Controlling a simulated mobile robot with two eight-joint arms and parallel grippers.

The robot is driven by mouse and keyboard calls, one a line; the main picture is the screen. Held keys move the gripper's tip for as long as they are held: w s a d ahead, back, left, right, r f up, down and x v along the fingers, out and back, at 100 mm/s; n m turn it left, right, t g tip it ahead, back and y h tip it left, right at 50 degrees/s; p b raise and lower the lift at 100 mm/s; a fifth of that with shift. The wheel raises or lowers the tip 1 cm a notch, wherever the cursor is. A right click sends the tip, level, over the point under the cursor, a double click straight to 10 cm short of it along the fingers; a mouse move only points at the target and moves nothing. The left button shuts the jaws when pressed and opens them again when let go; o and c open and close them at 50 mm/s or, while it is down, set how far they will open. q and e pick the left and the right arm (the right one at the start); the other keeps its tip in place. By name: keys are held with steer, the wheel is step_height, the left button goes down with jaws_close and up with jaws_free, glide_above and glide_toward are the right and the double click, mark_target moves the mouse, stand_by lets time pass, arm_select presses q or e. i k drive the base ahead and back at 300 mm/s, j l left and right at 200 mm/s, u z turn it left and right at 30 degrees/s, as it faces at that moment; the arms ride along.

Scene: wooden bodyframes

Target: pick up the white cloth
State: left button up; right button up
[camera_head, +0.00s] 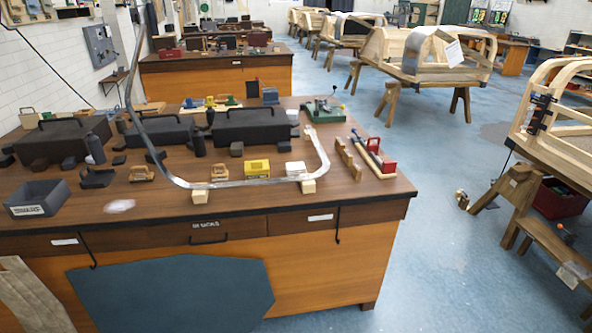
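A small white, crumpled-looking patch (119,206) lies flat on the near left part of the brown workbench top (300,213), close to its front edge. It looks like the white cloth, but it is too small to be sure. A dark open-topped bin (38,199) stands to its left. Nothing covers the white patch. Neither of my grippers is in view.
A bent metal strip (240,182) rests on small wooden blocks right of the white patch. Dark cases (160,133), small blocks and tools crowd the bench behind. Wooden bodyframes (425,52) on trestles stand beyond.

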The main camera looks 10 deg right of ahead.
mark_target(291, 168)
steer(key=i+l+u, duration=0.15)
steer(key=u, duration=0.55)
steer(key=i+l+u, duration=0.2)
steer(key=l+u, duration=0.2)
steer(key=l, duration=0.25)
steer(key=i+l+u, duration=0.15)
steer(key=l, duration=0.2)
